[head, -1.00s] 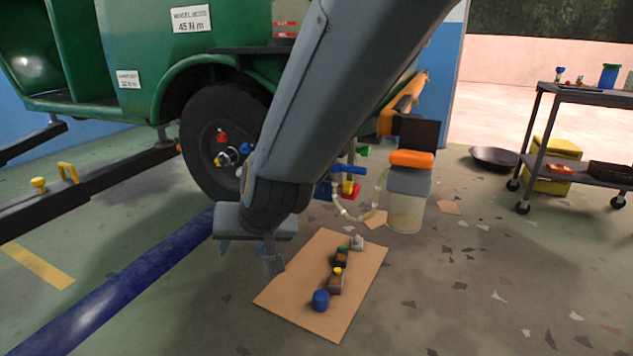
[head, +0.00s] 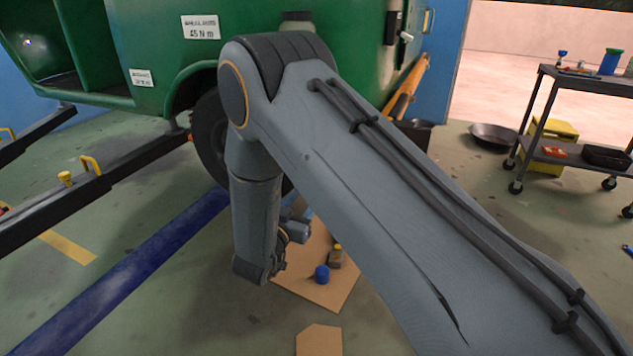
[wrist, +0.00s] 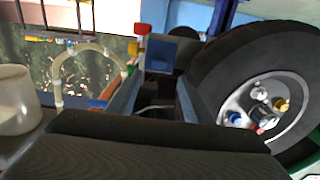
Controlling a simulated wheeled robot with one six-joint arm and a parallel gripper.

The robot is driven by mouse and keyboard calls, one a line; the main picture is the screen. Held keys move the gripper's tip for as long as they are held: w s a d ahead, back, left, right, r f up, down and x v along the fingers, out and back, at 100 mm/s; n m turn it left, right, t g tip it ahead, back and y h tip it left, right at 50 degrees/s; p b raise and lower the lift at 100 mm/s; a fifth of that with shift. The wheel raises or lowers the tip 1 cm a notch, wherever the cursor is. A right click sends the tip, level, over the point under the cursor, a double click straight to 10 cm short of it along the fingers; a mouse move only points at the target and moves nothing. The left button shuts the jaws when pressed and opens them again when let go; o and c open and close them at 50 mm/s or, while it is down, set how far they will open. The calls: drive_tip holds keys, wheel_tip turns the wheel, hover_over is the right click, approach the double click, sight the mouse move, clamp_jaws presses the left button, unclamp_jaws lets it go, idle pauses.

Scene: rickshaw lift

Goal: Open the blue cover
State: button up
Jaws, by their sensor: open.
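A blue box-like part (wrist: 158,53) with a darker face stands ahead in the wrist view, beside a red-topped post (wrist: 142,29). I take it for the blue cover; I cannot tell where its hinge is. My gripper (wrist: 155,88) has its two grey fingers apart, with the blue part showing between and beyond them. I see nothing held, and cannot tell if a finger touches it. In the head view, my arm hides the cover and most of my gripper.
The wheel (wrist: 258,105) is close on the right in the wrist view. A curved hose (wrist: 62,68) and pale container (wrist: 14,100) are on the left. A cardboard sheet (head: 318,292) with a blue cap (head: 322,273) lies on the floor. A cart (head: 560,85) stands far right.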

drive_tip(key=b+x, duration=0.1)
drive_tip(key=x, duration=0.6)
drive_tip(key=shift+w+d, duration=0.2)
drive_tip(key=shift+w, duration=0.05)
